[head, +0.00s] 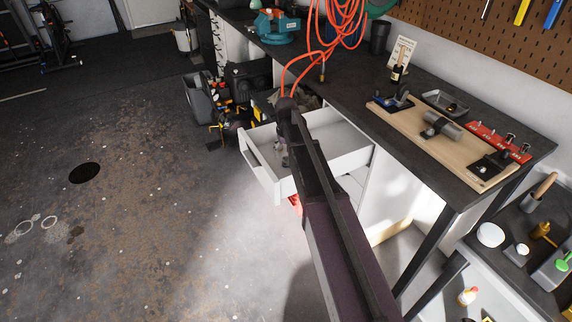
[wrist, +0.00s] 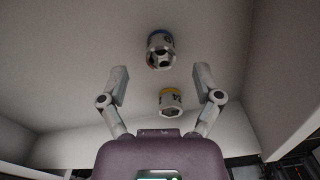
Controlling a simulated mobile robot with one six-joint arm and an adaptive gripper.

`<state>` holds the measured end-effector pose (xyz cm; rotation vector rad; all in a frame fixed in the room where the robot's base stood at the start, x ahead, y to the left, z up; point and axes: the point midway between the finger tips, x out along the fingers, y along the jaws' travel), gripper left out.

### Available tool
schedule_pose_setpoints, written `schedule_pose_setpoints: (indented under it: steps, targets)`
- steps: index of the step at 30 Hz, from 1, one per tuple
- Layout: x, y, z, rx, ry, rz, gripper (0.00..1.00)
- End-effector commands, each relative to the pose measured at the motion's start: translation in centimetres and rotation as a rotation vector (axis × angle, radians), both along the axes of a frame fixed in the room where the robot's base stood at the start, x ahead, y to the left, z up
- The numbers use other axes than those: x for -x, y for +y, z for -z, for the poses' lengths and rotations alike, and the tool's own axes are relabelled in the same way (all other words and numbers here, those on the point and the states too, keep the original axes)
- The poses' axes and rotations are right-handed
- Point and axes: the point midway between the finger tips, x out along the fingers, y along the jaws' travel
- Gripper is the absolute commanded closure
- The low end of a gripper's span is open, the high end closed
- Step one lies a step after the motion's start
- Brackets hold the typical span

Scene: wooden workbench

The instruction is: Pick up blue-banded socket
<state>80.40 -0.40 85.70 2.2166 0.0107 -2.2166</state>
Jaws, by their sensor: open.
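The blue-banded socket (wrist: 159,52), a short pale metal cylinder with a blue rim and a dark opening, lies in the open white drawer. In the wrist view it is just beyond my gripper's fingertips, between their lines. A second socket with a yellow band (wrist: 171,101) is lower in that view, between the fingers. My gripper (wrist: 160,75) is open and holds nothing. In the head view my arm reaches into the drawer (head: 335,135) and hides part of it; I cannot make out the sockets there.
The drawer's walls stand close around my gripper; its front panel (head: 260,170) is on the left in the head view. The dark workbench (head: 340,85) is above and beside it, with orange hose (head: 345,25) and a wooden board (head: 410,122) of tools.

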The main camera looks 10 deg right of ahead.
Motion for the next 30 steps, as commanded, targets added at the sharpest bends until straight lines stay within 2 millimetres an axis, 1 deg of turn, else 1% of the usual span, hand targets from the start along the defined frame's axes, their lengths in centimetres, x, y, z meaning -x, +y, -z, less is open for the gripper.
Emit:
schedule_pose_setpoints:
  steps: [1, 3, 13, 18, 30]
  targets:
    - [0.0, 0.0, 0.8, 0.000, 0.000, 0.000, 0.17]
    - [0.0, 0.0, 1.4, 0.000, 0.000, 0.000, 0.17]
    - [0.1, 0.1, 3.6, 0.000, 0.000, 0.000, 0.17]
    - [0.1, 0.1, 3.9, 0.000, 0.000, 0.000, 0.17]
    - [0.1, 0.1, 3.9, 0.000, 0.000, 0.000, 0.17]
